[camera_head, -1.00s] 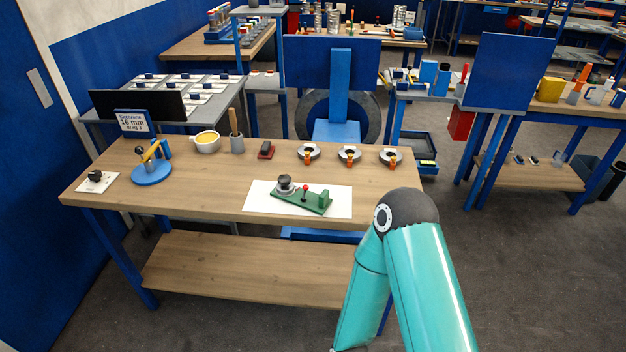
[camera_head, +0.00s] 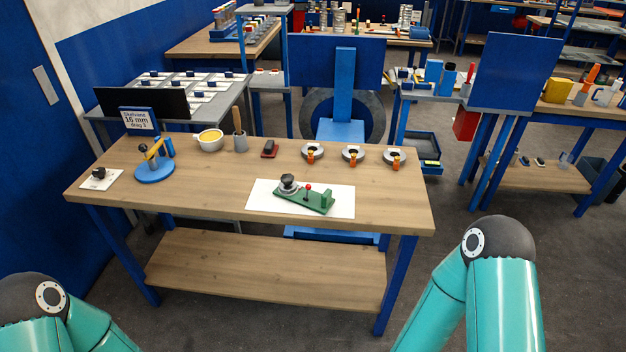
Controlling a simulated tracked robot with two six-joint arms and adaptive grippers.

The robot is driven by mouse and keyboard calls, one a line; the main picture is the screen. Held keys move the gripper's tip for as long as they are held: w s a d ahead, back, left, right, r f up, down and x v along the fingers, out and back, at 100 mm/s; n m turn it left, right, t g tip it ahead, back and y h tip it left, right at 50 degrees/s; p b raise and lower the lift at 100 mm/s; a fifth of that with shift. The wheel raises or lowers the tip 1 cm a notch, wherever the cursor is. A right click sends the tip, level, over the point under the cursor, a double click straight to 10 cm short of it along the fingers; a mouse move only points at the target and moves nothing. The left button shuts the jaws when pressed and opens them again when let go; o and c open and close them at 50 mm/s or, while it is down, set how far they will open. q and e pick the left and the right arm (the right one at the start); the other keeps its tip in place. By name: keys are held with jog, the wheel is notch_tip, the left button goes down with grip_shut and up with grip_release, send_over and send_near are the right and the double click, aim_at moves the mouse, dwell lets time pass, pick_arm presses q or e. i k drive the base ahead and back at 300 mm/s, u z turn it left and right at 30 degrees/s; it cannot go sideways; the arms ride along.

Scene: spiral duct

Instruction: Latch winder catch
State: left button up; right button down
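A green device (camera_head: 311,200) with a dark round knob (camera_head: 288,184) and a small red-tipped lever stands on a white sheet (camera_head: 262,203) at the front right of the wooden bench. A blue round-based device (camera_head: 154,172) with a yellow arm stands at the bench's left. I cannot tell which of them is the winder, and the catch is too small to make out. Only teal links and dark joints of my arms show, at the lower left and lower right. Both grippers are out of view.
The wooden bench (camera_head: 215,185) also holds a bowl (camera_head: 210,140), a grey cup (camera_head: 240,143), a red-and-black block (camera_head: 269,149) and three metal rings with orange clips (camera_head: 353,154). A sign (camera_head: 138,120) stands at the back left. Bare floor (camera_head: 270,314) lies in front.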

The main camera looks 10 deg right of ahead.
aim_at(308, 186)
jog(key=z, duration=0.05)
jog(key=i, duration=1)
jog(key=u, duration=0.05)
